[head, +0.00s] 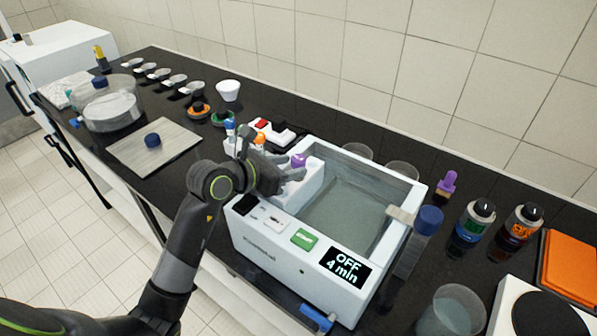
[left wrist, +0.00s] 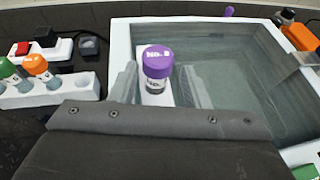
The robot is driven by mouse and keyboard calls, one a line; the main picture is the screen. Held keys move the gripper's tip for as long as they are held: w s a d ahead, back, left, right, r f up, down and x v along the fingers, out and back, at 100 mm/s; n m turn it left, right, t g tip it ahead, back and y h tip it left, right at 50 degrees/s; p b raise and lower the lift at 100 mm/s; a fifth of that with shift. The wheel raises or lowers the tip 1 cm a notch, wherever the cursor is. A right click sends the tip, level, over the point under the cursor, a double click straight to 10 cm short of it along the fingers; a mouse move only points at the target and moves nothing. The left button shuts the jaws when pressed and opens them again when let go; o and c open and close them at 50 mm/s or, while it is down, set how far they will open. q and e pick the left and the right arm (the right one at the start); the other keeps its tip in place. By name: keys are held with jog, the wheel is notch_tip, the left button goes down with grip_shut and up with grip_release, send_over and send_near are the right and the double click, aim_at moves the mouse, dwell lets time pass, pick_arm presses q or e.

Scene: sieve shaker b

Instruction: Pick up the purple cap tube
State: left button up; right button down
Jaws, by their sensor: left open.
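The purple cap tube (left wrist: 158,65) has a "No. 8" label on its cap. It stands upright in a white holder at the left end of the water bath in the left wrist view. Its cap also shows in the head view (head: 299,160). My left gripper (head: 293,176) is open at the tube, with one finger on each side of it in the left wrist view. I cannot tell whether either finger touches it. My right gripper is not in view.
The white water bath (head: 258,262) has a display reading "OFF 4 min". A white rack (left wrist: 45,92) with green and orange cap tubes stands left of it. Another purple item (head: 446,184), bottles and a beaker (head: 452,310) stand to the right. A board (head: 153,146) lies left.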

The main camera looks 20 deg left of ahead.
aim_at(303, 161)
pick_arm(q)
jog(key=shift+r+p+x, duration=0.1)
jog(key=shift+p+x, duration=0.5)
jog(key=shift+x, duration=0.55)
jog(key=shift+r+p+x, duration=0.15)
jog(key=shift+p+x, duration=0.4)
jog(key=shift+x, duration=0.55)
jog(key=shift+w+d+f, duration=0.1)
jog(key=shift+w+f, duration=0.2)
jog(key=shift+w, duration=0.25)
jog(key=shift+c, duration=0.3)
jog(key=c, duration=0.7)
